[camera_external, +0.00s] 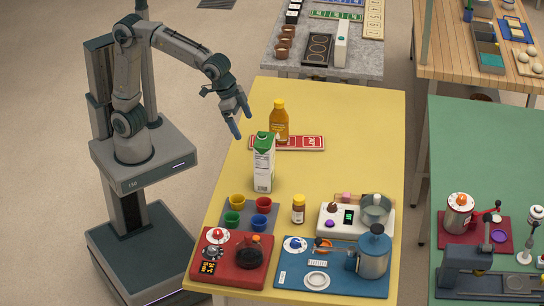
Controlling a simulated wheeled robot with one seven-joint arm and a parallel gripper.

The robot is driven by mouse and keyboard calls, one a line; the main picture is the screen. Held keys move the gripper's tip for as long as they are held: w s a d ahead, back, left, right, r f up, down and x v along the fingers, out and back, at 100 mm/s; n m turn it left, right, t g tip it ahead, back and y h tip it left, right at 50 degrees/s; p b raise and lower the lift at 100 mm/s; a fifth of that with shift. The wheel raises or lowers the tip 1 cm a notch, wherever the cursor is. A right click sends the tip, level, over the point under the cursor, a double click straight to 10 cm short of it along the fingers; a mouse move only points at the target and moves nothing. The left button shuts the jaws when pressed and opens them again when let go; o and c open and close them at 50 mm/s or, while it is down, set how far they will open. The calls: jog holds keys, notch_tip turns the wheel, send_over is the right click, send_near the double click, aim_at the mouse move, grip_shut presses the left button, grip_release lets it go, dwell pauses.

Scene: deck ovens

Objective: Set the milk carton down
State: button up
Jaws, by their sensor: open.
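The milk carton (263,168), white with a green top, stands upright on the yellow table (350,125). My gripper (240,126) is open, up and to the left of the carton's top in the picture. Its fingers point down and look apart from the carton. Nothing shows between the fingers.
An amber bottle (279,122) stands behind the carton on a red mat (312,142). Coloured cups (236,201) and a small brown jar (298,209) are in front. A red station (222,264), a blue mat (293,280) and a metal pot (374,256) fill the near end. The table's far right is clear.

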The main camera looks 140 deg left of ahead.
jog(key=s+d+f+m+h, duration=0.1)
jog(key=s+d+f+m, duration=0.3)
jog(key=s+d, duration=0.4)
jog(key=s+d+f+m+h, duration=0.1)
jog(key=s+d+f+m, duration=0.3)
jog(key=s+d, duration=0.5)
jog(key=d+f, duration=0.1)
jog(key=d, duration=0.5)
jog(key=shift+s+h, duration=0.2)
jog(key=shift+h, duration=0.1)
